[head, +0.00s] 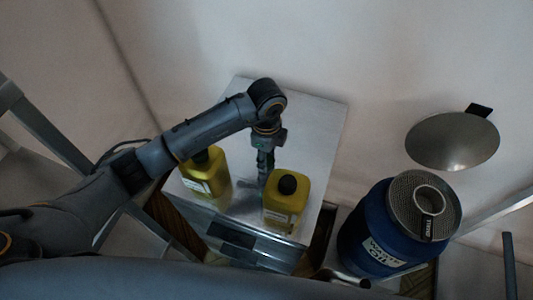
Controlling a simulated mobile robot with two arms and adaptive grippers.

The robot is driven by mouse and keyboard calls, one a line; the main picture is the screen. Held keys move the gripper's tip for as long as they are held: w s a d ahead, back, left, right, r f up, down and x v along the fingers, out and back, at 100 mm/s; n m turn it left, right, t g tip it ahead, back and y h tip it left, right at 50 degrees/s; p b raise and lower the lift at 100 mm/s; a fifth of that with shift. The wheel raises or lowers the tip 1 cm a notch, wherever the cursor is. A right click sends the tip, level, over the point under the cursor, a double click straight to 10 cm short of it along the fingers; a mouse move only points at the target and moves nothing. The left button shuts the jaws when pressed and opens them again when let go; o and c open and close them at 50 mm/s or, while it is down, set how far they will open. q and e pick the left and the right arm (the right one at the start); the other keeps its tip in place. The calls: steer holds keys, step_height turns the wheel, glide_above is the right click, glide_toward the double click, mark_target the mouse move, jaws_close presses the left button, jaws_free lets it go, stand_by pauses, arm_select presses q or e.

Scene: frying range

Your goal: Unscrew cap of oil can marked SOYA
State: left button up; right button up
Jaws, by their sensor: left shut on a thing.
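Two yellow oil cans stand upright on a metal top. The right can (285,212) shows its black cap (288,184) in place and a pale label. The left can (207,180) is partly covered by my left arm, which crosses over its dark cap. The label words are too small to read, so I cannot tell which can is SOYA. My left gripper (263,178) points down between the cans, close to the left side of the right can and apart from its cap. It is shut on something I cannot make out. My right gripper is out of view.
The metal top (310,115) is bare behind the cans. A blue drum (375,235) with a pale label stands at the right, with a perforated metal strainer (405,205) on top. A round metal lid (452,142) is above it. A pale wall closes the back.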

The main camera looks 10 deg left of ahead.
arm_select(q)
steer(key=shift+f, duration=0.15)
steer(key=o, duration=1.3)
steer(key=shift+r, duration=0.45)
step_height(320, 180, up, 12)
steer(key=shift+f+b, duration=0.25)
steer(key=shift+b, duration=0.95)
